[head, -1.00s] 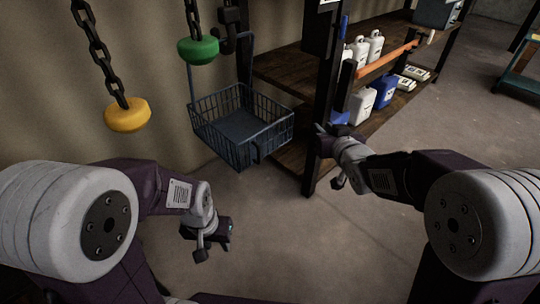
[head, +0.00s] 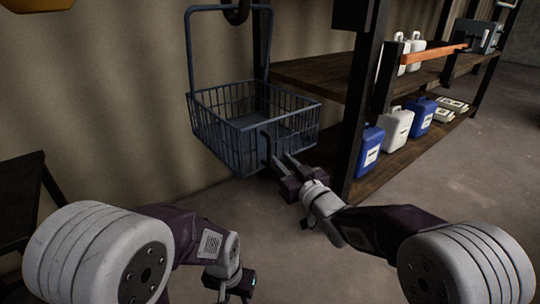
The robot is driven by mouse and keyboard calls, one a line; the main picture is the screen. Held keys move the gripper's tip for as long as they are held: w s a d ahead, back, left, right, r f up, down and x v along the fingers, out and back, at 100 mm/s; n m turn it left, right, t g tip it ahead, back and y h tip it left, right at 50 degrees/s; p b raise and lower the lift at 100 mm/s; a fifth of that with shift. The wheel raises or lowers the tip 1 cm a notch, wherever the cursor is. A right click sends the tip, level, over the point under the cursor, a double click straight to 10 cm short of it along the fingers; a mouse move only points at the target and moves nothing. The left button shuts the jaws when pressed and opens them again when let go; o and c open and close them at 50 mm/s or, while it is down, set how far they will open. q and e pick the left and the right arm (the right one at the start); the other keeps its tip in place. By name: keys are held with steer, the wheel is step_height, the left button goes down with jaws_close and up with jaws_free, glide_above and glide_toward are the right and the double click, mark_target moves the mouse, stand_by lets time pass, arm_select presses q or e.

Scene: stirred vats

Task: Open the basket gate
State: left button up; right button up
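The blue-grey wire basket (head: 215,130) hangs from a tall frame in the middle of the head view, its open top facing up. A dark upright handle-like bar (head: 267,143) stands on its near right side, probably on the gate; the gate's outline is not clear. My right gripper (head: 283,162) is just in front of that side, near the lower part of the bar. Its two fingers are apart and point at the basket; whether they touch it I cannot tell. My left gripper (head: 230,284) hangs low at the bottom; its fingers are too hidden to judge.
A wooden shelf rack (head: 330,78) with dark posts stands right of the basket, close to my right arm. Its lower shelf holds blue and white jugs (head: 396,128). A dark table (head: 22,190) is at the left edge. The floor between my arms is clear.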

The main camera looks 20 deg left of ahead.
mark_target(270, 147)
steer(key=b+x, duration=0.2)
steer(key=x, duration=0.5)
steer(key=shift+w+a+f, duration=0.1)
steer(key=shift+w, duration=0.05)
steer(key=shift+w+a+b, duration=0.35)
steer(key=shift+w+a, duration=0.05)
steer(key=shift+w, duration=0.05)
jaws_close()
stand_by(0.8)
